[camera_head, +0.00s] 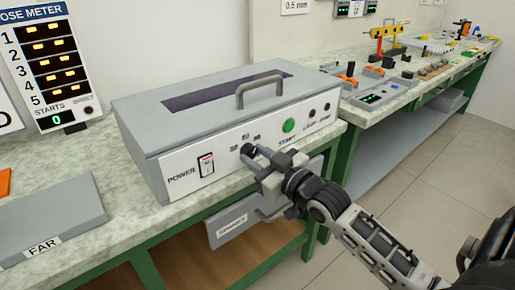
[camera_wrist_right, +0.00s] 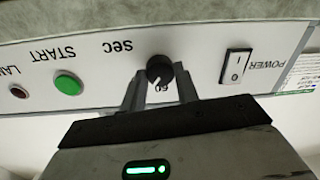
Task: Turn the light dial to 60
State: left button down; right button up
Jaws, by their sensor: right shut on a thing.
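The light dial (camera_wrist_right: 160,69) is a small black knob on the white front panel of a grey box (camera_head: 190,115). In the head view the dial (camera_head: 248,150) sits between the power switch and the start button, with small numbers around it. My right gripper (camera_head: 256,156) reaches it from the front right. In the right wrist view my right gripper (camera_wrist_right: 158,88) has one finger on each side of the dial and is shut on it. A white mark shows on the knob near a printed number, partly hidden and hard to read. My left gripper is not in view.
A power switch (camera_wrist_right: 236,67) and a green start button (camera_wrist_right: 68,84) flank the dial. The box has a grey handle (camera_head: 260,84) on top. A dose meter (camera_head: 52,70) stands at the left. A grey block marked FAR (camera_head: 55,215) lies on the bench at the left.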

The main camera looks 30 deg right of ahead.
jog(key=shift+r+n+p, duration=0.25)
jog(key=shift+n+p, duration=0.55)
jog(key=shift+n, duration=0.1)
jog(key=shift+n+p, duration=0.7)
jog(key=shift+n, duration=0.2)
jog(key=shift+f+n+p, duration=0.1)
jog(key=shift+n+p, duration=0.7)
jog(key=shift+n, duration=0.3)
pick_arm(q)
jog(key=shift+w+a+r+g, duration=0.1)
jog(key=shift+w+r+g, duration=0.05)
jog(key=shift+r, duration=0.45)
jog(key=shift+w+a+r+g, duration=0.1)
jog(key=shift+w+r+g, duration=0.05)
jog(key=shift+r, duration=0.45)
pick_arm(e)
jog(key=shift+n, duration=0.4)
pick_arm(q)
jog(key=shift+p, duration=0.3)
pick_arm(e)
jog(key=shift+f, duration=0.1)
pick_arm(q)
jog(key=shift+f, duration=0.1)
pick_arm(e)
jog(key=o, duration=1)
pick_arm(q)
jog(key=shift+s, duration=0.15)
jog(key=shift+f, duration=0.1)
pick_arm(e)
jog(key=shift+s, duration=0.1)
